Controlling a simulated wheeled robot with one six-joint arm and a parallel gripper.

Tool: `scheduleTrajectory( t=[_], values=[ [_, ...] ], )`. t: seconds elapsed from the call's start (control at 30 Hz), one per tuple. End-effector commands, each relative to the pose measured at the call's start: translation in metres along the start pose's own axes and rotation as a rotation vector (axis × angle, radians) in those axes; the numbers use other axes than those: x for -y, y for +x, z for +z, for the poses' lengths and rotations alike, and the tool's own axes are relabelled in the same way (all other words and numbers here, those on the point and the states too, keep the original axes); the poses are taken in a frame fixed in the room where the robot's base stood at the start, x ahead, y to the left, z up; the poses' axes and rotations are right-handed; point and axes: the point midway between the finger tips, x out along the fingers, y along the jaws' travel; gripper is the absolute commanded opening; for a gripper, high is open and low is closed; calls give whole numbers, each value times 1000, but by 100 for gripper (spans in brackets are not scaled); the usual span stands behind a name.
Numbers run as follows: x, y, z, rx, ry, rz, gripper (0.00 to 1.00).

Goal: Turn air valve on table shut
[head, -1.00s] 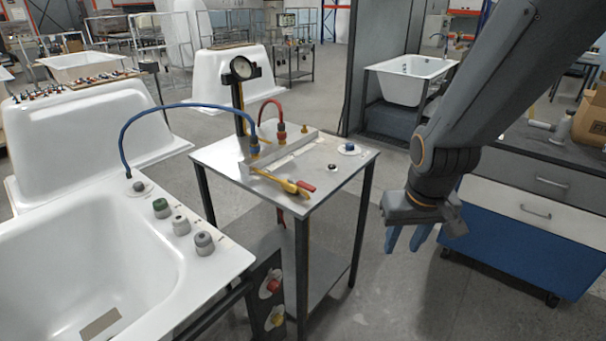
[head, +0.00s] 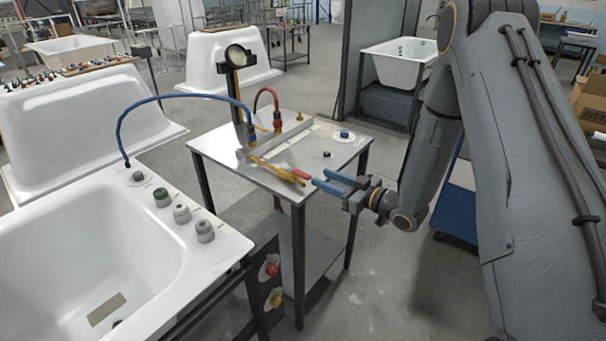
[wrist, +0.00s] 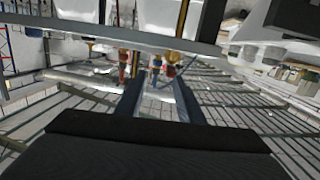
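A metal-topped table (head: 225,159) carries a grey manifold block (head: 285,135) with a red hose (head: 265,93) and a blue hose (head: 190,97) on its fittings. A yellow valve lever (head: 270,167) with a red grip end (head: 300,175) lies along the table's front right edge; I take it for the air valve. My gripper (head: 321,184) has blue fingers, spread apart and empty, pointing left just right of the red grip. I cannot tell whether they touch it. In the wrist view my gripper's fingers (wrist: 160,88) stand apart, with small red and yellow parts beyond them.
A white bathtub shell (head: 60,270) with several knobs on its rim is at the front left. A dial gauge (head: 237,56) stands on a post behind the manifold. A blue knob (head: 344,134) and a black knob (head: 327,154) are on the table's right side.

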Motion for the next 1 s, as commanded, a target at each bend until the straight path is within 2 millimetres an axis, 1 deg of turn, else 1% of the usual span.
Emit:
scheduleTrajectory(
  t=[0.1,0.27,0.37,0.6,0.7,0.83,1.0],
  values=[
    [10,-2,3,-66,17,-45,34],
    [17,2,2,-105,25,-72,34],
    [18,13,0,-107,24,-74,34],
    [21,49,-5,-105,25,-73,34],
    [21,62,-6,-106,24,-72,34],
    [22,71,-6,-105,25,-71,34],
    [21,74,-6,-104,26,-69,34]
  ],
)
